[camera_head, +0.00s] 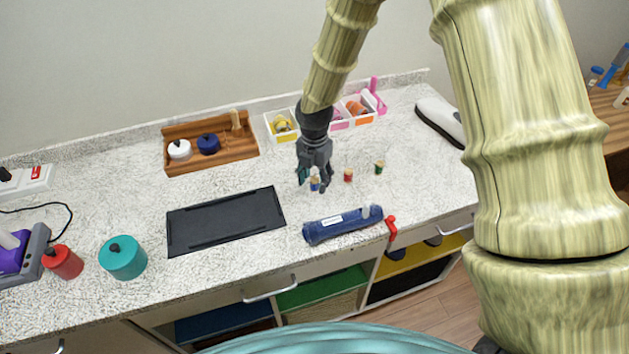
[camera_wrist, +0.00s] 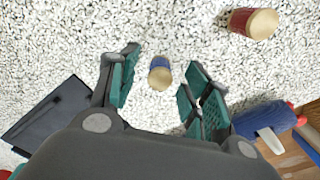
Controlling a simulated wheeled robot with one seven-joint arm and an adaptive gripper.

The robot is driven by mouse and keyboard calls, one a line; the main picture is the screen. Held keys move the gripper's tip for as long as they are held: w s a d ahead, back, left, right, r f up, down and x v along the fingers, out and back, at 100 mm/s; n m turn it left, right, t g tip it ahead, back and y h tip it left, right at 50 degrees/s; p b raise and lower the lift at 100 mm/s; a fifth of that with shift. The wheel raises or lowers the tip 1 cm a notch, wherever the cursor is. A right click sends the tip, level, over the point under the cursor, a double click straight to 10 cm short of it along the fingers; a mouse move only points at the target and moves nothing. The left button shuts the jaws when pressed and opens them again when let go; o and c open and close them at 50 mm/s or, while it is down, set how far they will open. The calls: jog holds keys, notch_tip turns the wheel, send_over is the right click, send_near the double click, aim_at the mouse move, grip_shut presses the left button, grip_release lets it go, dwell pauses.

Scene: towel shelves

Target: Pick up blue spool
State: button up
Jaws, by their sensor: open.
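The blue spool (camera_head: 314,184) stands on the speckled white counter, partly hidden by my gripper in the head view. In the wrist view the blue spool (camera_wrist: 160,74) shows its tan top and a blue side, between and a little beyond my fingers. My gripper (camera_head: 313,180) points down over it. In the wrist view my gripper (camera_wrist: 158,82) is open, with a teal-padded finger on each side of the spool and a gap on both sides. Neither finger visibly touches it.
A red spool (camera_head: 348,175) and a green spool (camera_head: 379,167) stand to the right. A dark blue cylindrical tool (camera_head: 342,224) lies in front, near the counter edge. A black tray (camera_head: 225,220) lies to the left. White bins (camera_head: 282,126) and a wooden rack (camera_head: 211,146) stand behind.

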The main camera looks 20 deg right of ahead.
jog(key=shift+f, duration=0.9)
jog(key=c, duration=0.9)
jog(key=shift+r, duration=0.1)
